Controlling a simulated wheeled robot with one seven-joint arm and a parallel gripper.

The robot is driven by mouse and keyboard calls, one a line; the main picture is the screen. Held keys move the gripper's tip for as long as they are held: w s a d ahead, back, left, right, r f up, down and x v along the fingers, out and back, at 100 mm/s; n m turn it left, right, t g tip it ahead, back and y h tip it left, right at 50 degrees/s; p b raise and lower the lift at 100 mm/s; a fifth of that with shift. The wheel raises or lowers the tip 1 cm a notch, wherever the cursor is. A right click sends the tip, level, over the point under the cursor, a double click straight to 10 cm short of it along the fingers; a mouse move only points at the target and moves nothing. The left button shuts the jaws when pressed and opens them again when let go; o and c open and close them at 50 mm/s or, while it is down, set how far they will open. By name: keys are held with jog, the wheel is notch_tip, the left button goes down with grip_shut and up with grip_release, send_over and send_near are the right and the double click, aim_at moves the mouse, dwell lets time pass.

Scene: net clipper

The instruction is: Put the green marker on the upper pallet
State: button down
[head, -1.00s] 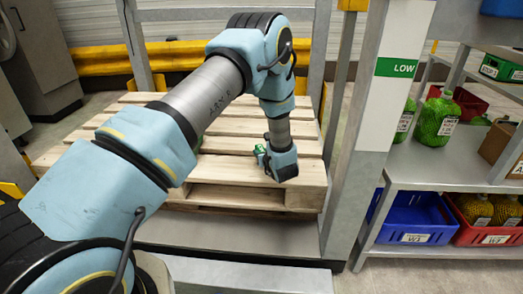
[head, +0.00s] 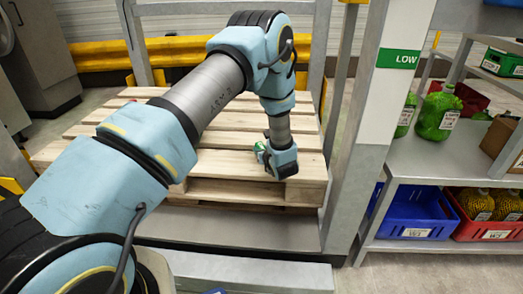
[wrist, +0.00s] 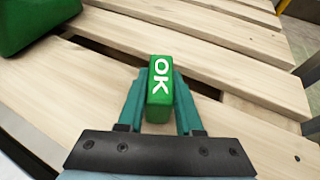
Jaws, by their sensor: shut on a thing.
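The green marker (wrist: 160,88) is a small green block with white "OK" lettering. My gripper (wrist: 160,100) is shut on it, with one teal finger on each side, in the wrist view. In the head view my gripper (head: 262,152) is low over the right front part of the upper pallet (head: 215,163), and a bit of green shows at its tip. The pallet is of pale wooden slats and also fills much of the wrist view (wrist: 235,68). I cannot tell whether the marker touches the slats.
A large dark green thing (wrist: 35,20), only partly in view, is at the wrist view's upper left. A grey post (head: 375,110) with a "LOW" sign stands right of the pallet. Further right, a shelf holds a blue bin (head: 415,213) and a red bin (head: 480,230).

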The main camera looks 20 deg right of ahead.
jog(key=shift+f, duration=0.1)
jog(key=c, duration=0.5)
grip_release()
jog(key=shift+s, duration=0.15)
